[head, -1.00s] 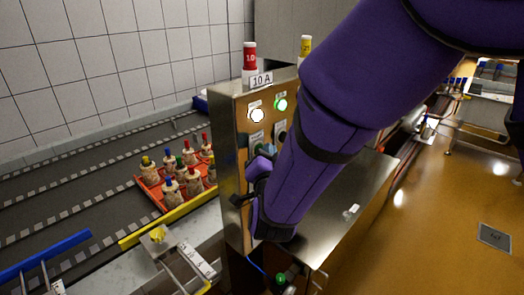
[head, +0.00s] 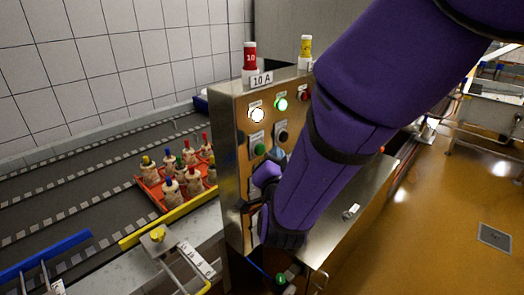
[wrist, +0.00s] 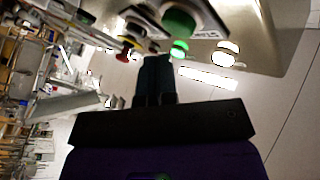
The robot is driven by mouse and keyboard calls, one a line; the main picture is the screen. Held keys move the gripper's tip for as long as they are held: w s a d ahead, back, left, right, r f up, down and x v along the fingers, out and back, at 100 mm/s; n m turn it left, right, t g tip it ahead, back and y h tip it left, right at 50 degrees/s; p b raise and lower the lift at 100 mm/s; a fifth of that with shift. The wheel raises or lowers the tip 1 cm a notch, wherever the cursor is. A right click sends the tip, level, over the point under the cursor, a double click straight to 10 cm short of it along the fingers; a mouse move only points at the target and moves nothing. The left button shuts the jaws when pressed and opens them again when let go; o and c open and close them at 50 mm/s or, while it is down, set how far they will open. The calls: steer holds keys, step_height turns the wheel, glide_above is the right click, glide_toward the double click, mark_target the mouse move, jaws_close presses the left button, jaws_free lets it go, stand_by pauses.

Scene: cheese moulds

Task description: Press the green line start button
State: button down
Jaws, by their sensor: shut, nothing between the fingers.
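The green button (head: 260,149) sits in the lower row of the steel panel (head: 238,165), left of a black knob (head: 282,136). It shows in the wrist view as a large green cap (wrist: 178,22) at the top. My gripper (head: 277,156) is shut and empty, just in front of the panel, to the lower right of the green button. In the wrist view its fingertips (wrist: 156,62) point at the panel, below and left of the green cap, apparently apart from it.
Above the button are a lit white lamp (head: 257,115), a lit green lamp (head: 281,105) and a red one (head: 304,95). The box bears a "10 A" sign (head: 261,80).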

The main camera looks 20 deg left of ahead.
steer(key=d, duration=0.1)
steer(key=s+d, duration=0.1)
steer(key=d, duration=0.2)
steer(key=shift+s+d, duration=0.15)
steer(key=shift+s, duration=0.25)
stand_by(0.5)
steer(key=w+d+r+g+h, duration=0.1)
steer(key=w+d+r+g, duration=0.2)
steer(key=w+d+r, duration=0.45)
steer(key=s+d+r+n+g+h, duration=0.1)
steer(key=s+d+r+g, duration=0.1)
steer(key=d, duration=0.5)
steer(key=s+d+r+n+g, duration=0.1)
steer(key=d+r+g, duration=0.1)
steer(key=d, duration=0.6)
steer(key=s+d+r+n+g+h, duration=0.1)
steer(key=s+d+g+h, duration=0.4)
steer(key=s+d, duration=1.5)
steer(key=shift+s+d+r+g, duration=0.15)
steer(key=shift+s+r+g, duration=0.4)
steer(key=shift+s, duration=0.45)
